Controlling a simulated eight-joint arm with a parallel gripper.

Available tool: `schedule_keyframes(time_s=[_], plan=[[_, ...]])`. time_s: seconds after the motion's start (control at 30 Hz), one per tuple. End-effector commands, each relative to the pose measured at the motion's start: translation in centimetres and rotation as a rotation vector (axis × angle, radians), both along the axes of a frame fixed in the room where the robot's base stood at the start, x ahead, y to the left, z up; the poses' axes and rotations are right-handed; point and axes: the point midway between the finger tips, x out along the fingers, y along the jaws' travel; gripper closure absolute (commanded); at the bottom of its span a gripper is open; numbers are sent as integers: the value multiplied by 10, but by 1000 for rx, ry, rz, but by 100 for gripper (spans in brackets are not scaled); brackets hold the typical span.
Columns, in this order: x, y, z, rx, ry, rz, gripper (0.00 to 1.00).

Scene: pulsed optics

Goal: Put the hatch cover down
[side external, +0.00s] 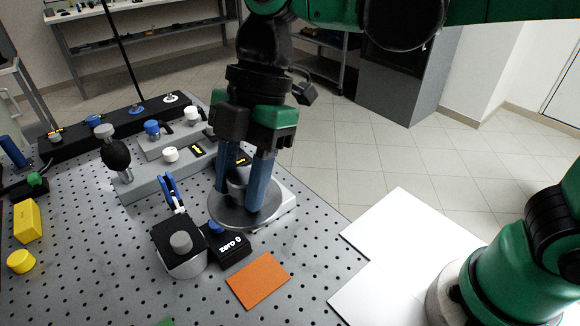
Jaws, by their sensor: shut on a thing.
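The hatch cover (236,214) is a round grey metal disc with a raised grip in its middle. My gripper (247,190) points down over the optical table with its two blue fingers shut on the cover's grip. The fingers hide much of the grip. The disc overlaps a pale block (285,207) behind it and part of a black box with a display (232,248) in front. I cannot tell whether the disc touches what is under it.
A dark box with a grey knob (181,245) stands close to the disc's left. An orange square (258,280) lies in front. Grey stepped fixtures with knobs (150,178) stand behind left. Yellow blocks (27,221) are at far left. Perforated tabletop (320,250) is bare at right.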

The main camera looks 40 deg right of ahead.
Motion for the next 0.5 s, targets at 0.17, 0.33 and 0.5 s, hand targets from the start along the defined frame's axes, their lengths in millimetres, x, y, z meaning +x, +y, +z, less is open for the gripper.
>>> schedule_keyframes(time_s=[0.17,0.33,0.5], plan=[[1,0,-42,0,-1,-1,100],[1,0,-79,0,0,-2,100],[1,0,-113,0,0,-2,100]])
